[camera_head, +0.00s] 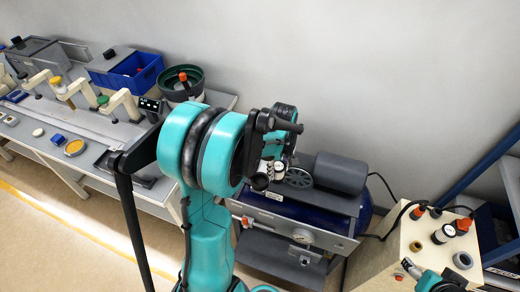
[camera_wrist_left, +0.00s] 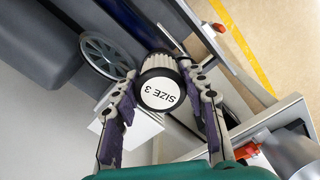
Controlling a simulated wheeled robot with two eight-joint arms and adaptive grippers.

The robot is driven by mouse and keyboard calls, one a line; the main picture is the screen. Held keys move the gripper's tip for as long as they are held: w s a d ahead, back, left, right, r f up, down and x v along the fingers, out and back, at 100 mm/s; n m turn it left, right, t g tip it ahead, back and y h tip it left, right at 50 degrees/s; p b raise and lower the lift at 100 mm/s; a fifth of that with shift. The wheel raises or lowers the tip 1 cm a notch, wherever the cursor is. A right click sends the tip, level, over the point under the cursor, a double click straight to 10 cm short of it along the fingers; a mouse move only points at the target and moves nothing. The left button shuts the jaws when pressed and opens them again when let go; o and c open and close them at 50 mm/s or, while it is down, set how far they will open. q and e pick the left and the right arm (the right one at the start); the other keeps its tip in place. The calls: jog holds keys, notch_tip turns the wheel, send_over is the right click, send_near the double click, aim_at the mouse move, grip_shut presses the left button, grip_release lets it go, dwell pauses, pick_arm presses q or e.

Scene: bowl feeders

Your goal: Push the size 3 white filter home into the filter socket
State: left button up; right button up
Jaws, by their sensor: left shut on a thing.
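I cannot make out the filter socket; the filter and gripper cover the area behind. Whether the filter touches or sits in a socket cannot be told. My right gripper's fingers do not show.
A grey-and-blue compressor (camera_head: 340,172) with a spoked wheel (camera_wrist_left: 107,54) stands close by the left gripper. A beige box with gauge and knobs (camera_head: 425,240) is at the right. A bench (camera_head: 90,140) with a blue bin (camera_head: 130,72) and bowl feeder (camera_head: 183,84) is at the left.

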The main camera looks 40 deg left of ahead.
pick_arm(q)
jog(key=s+a+r+n+p, duration=0.2)
jog(key=a+r+n, duration=0.2)
jog(key=a+n, duration=0.35)
notch_tip(320, 180, down, 7)
jog(key=d+b, duration=0.1)
jog(key=b, duration=0.5)
jog(key=shift+n, duration=0.35)
jog(key=shift+w, duration=0.1)
jog(key=shift+f+b, duration=1.2)
jog(key=shift+f, duration=0.2)
dwell(1.6)
jog(key=o, duration=1.6)
jog(key=shift+c, duration=0.2)
jog(key=shift+r, duration=0.15)
